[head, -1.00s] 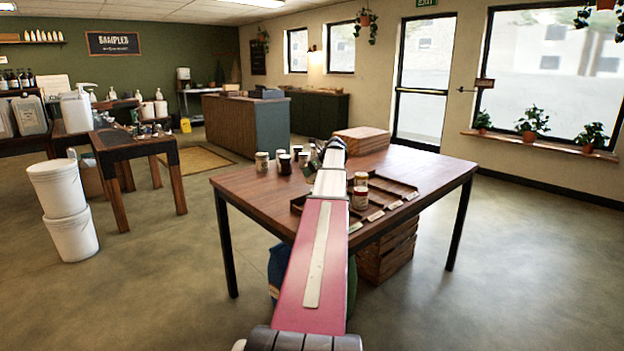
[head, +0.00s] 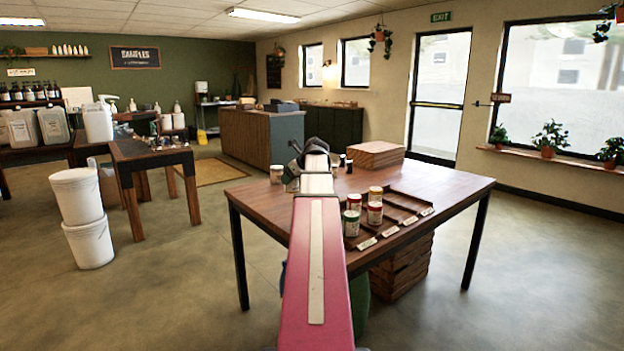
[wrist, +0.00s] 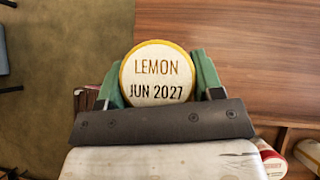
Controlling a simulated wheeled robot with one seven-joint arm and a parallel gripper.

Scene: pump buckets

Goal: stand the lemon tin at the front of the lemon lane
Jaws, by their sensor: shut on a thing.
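My gripper (wrist: 157,74) is shut on the lemon tin (wrist: 158,88), one finger on each side. Its pale lid with a yellow rim reads LEMON, JUN 2027 and faces the wrist camera. The tin is near the table's edge, with floor to its left; its height above the table is unclear. In the head view my arm hides most of the gripper. The lane tray (head: 397,204) lies on the table to the right of my arm, with small labels along its front. Which lane is lemon cannot be read.
Tins stand in the tray: a green-labelled one (head: 351,222), a red-labelled one (head: 375,213) and others behind. Another tin (head: 276,174) shows left of my arm. A wooden crate (head: 375,154) sits at the table's back. The table's (head: 450,187) right part is bare.

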